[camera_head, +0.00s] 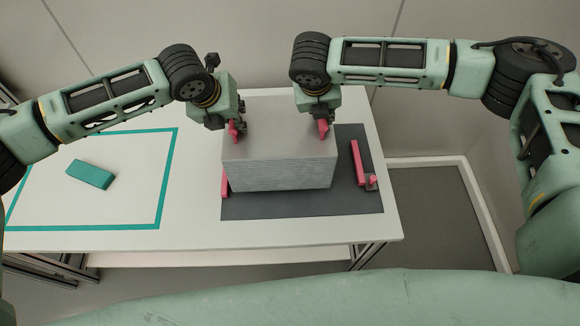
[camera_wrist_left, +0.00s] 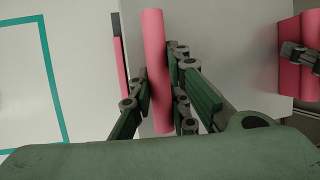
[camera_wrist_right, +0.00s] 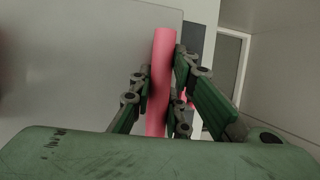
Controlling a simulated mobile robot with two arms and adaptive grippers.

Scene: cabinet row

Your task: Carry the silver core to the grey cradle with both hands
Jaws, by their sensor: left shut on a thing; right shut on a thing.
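The silver core (camera_head: 278,174) is a large block with ridged sides, over the dark grey cradle (camera_head: 300,207) at the right of the white table. It looks level; I cannot tell whether its underside touches the cradle. My left gripper (camera_head: 234,130) is shut on the core's left pink handle, a bar clear in the left wrist view (camera_wrist_left: 155,60). My right gripper (camera_head: 322,128) is shut on the right pink handle, which shows in the right wrist view (camera_wrist_right: 162,80). The core hides the back and middle of the cradle.
Pink guide bars stand on the cradle at its right (camera_head: 357,162) and left (camera_head: 225,183), close beside the core. A teal block (camera_head: 91,174) lies inside a teal outline (camera_head: 160,180) on the table's left. Walls stand behind and to the right.

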